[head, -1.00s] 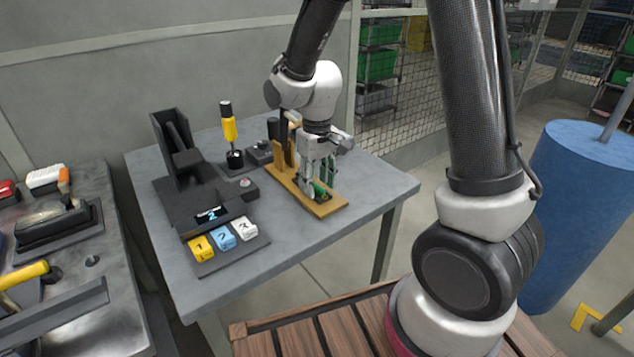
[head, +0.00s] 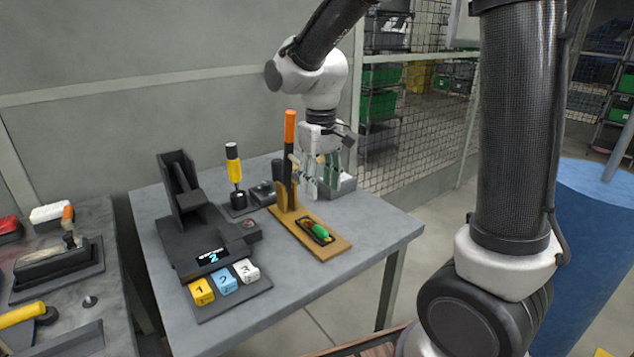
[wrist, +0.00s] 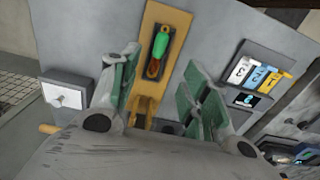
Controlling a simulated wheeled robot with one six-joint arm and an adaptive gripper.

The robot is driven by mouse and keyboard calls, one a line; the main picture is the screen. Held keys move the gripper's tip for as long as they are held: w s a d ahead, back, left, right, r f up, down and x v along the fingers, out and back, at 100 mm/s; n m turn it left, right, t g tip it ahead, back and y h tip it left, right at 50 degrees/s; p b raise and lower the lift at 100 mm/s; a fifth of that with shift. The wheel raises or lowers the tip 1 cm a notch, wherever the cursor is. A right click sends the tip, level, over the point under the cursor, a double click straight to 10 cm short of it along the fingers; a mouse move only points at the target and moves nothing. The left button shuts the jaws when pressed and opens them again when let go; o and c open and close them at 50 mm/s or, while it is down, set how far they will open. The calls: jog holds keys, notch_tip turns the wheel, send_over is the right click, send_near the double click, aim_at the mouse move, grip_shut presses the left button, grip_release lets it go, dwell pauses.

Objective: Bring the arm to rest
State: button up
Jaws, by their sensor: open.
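My gripper (head: 322,178) is open and empty, raised above the far right part of the grey table (head: 345,282). It hangs behind and to the right of the wooden stand (head: 330,243) in the head view. In the wrist view the green-padded fingers (wrist: 158,95) are spread wide, with nothing between them. My arm bends from the upper middle down to the gripper.
A green-handled tool (head: 321,232) lies in the stand's dark recess. An orange-topped black bar (head: 290,150) stands upright by it. A black device (head: 195,225), numbered blocks (head: 226,281) and a yellow screwdriver (head: 234,165) are to the left. A grey box (wrist: 66,95) is near the gripper.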

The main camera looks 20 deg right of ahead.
jog(key=s+d+r+m+t, duration=0.1)
jog(key=s+d+r+t, duration=0.1)
jog(key=s+d+r, duration=0.2)
jog(key=s+d+r+m+t, duration=0.2)
jog(key=s+d+r, duration=0.3)
jog(key=s+d, duration=0.6)
jog(key=s, duration=0.4)
jog(key=shift+m, duration=0.3)
